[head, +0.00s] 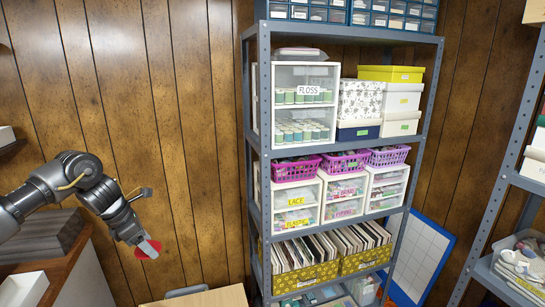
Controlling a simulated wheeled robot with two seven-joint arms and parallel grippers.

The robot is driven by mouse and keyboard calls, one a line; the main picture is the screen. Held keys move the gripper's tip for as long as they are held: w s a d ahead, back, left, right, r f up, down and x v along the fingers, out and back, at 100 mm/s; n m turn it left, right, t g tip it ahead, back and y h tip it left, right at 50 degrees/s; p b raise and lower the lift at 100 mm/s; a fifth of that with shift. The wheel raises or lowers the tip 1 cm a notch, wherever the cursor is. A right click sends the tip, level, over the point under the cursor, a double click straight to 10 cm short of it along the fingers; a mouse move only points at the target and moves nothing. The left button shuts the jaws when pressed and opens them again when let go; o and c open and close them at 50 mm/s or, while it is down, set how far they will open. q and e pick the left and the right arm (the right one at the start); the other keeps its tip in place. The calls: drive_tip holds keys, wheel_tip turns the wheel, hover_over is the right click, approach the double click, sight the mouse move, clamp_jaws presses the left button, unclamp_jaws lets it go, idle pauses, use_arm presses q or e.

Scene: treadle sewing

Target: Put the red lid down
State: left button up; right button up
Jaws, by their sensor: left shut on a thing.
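The round red lid (155,240) is in the lower left of the head view. My left gripper (149,249) is shut on it and holds it up in the air, tilted, in front of the wood-panelled wall. A light grey finger covers part of the lid. My right gripper is not in view.
A grey metal shelf unit (251,110) with drawers, baskets and boxes stands right of the lid. A wooden surface (205,299) lies at the bottom edge, below the lid. A brown cabinet (62,272) stands at the lower left. Another shelf (494,225) is at the right.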

use_arm(q)
drive_tip(key=s+d+r+m+g+h, duration=0.1)
drive_tip(key=d+r+m, duration=0.15)
drive_tip(key=d, duration=0.55)
drive_tip(key=s+d+r+m+g, duration=0.15)
drive_tip(key=d+m, duration=0.25)
drive_tip(key=d, duration=0.4)
drive_tip(key=s+d+m+g, duration=0.2)
drive_tip(key=s+d+m, duration=0.3)
drive_tip(key=s+d, duration=0.3)
drive_tip(key=s+a+f+m+g, duration=0.1)
drive_tip(key=s+a+f+m, duration=0.3)
drive_tip(key=s+a+f, duration=0.4)
drive_tip(key=s+a, duration=0.1)
drive_tip(key=a, duration=0.2)
drive_tip(key=shift+s+a+f+y, duration=0.2)
drive_tip(key=shift+s+f+y, duration=0.1)
drive_tip(key=shift+s+y, duration=0.1)
drive_tip(key=shift+d, duration=0.1)
drive_tip(key=shift+w+a, duration=0.1)
drive_tip(key=shift+a, duration=0.15)
